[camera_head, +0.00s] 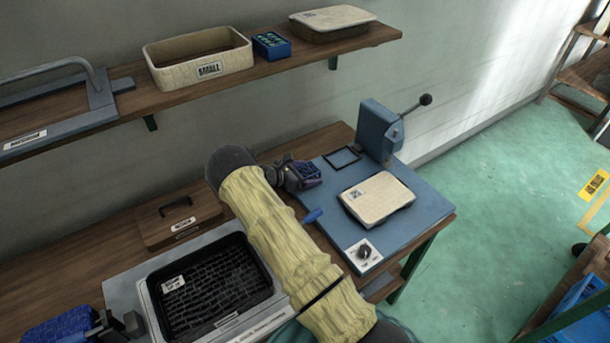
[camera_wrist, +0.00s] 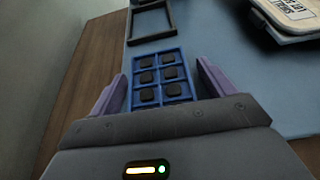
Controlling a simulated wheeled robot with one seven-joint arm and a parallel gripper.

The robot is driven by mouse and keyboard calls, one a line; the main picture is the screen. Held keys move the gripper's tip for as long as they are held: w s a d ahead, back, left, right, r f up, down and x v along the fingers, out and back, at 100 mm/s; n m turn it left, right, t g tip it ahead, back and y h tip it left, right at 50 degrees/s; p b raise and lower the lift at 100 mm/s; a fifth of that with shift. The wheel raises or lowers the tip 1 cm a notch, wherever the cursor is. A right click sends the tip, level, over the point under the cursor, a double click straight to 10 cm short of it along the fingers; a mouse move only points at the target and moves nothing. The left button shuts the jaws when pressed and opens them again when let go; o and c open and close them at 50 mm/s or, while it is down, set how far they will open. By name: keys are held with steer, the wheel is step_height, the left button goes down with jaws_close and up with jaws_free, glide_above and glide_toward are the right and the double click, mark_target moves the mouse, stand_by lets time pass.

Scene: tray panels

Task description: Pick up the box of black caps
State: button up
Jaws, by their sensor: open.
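The box of black caps is a small blue box (camera_wrist: 171,62) with several dark caps in separate cells. It lies on the blue plate of the bench, in front of my gripper (camera_wrist: 158,85) in the wrist view. The purple fingers stand open, one on each side of the box's near part. A gap shows at the right finger; I cannot tell whether the left one touches. In the head view my gripper (camera_head: 303,177) is at the left edge of the blue plate, and the box (camera_head: 310,170) is partly hidden by it.
A square frame (camera_head: 342,157), a lever press (camera_head: 380,130) and a pale lidded tray (camera_head: 378,201) stand around the blue plate (camera_head: 425,207). A black basket (camera_head: 262,283) is left of my arm. The shelf above holds a cream bin (camera_head: 160,77) and another blue box (camera_head: 271,45).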

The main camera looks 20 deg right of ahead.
mark_target(307, 172)
steer(key=c, duration=1.1)
steer(key=shift+c, duration=0.2)
steer(key=shift+r, duration=0.15)
step_height(307, 172, up, 10)
steer(key=shift+f+b, duration=0.1)
steer(key=shift+b, duration=0.4)
steer(key=shift+s, duration=0.1)
